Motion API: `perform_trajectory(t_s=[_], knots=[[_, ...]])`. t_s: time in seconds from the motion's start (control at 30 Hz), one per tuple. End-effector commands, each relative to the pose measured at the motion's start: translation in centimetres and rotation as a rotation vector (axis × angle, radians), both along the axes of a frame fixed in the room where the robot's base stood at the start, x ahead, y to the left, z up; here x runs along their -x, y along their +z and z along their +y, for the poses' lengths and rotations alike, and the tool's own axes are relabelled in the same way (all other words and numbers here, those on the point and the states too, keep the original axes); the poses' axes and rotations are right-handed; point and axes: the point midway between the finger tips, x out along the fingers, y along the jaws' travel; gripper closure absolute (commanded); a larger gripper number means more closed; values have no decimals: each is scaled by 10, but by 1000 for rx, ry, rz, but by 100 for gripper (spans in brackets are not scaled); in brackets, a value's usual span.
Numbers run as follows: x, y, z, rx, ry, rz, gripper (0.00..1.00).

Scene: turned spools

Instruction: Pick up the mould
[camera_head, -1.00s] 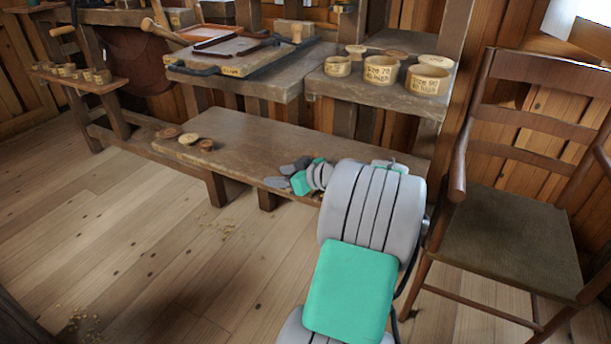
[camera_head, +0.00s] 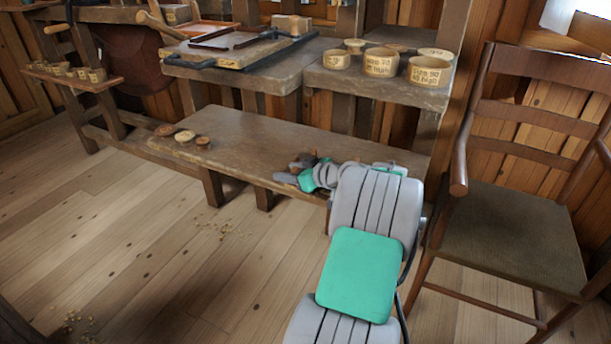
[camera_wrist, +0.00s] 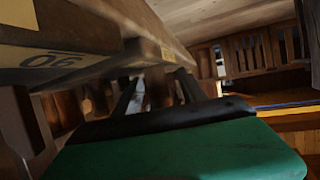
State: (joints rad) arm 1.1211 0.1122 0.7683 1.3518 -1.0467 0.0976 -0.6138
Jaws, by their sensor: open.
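I cannot tell surely which thing is the mould. A small brown piece (camera_head: 311,156) shows on the lower bench, beside and partly behind my gripper, too small to make out. My gripper (camera_head: 290,170) is low over the right half of that bench, pointing left, with its grey fingers apart and nothing clearly between them. A flat board (camera_head: 222,52) with dark strips lies on the upper bench. Labelled round tubs, such as the middle tub (camera_head: 381,62), stand on the upper right shelf. The wrist view shows a label reading 90 (camera_wrist: 52,60), upside down.
The lower bench (camera_head: 250,137) is bare in its middle; three small round wooden pieces (camera_head: 185,137) lie at its left end. The shelf (camera_head: 390,92) overhangs the bench at right. A chair (camera_head: 510,220) stands right of my arm. The floor at left is open.

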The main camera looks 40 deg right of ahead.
Motion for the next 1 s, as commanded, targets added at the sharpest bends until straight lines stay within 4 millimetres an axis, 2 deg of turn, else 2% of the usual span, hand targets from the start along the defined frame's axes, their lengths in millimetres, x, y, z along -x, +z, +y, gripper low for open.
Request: perform_trajectory(t_s=[0.2,0.8,1.0], knots=[[-2,0,0,0,-1,-1,51],[-2,0,0,0,0,0,99],[-2,0,0,-1,0,0,100]])
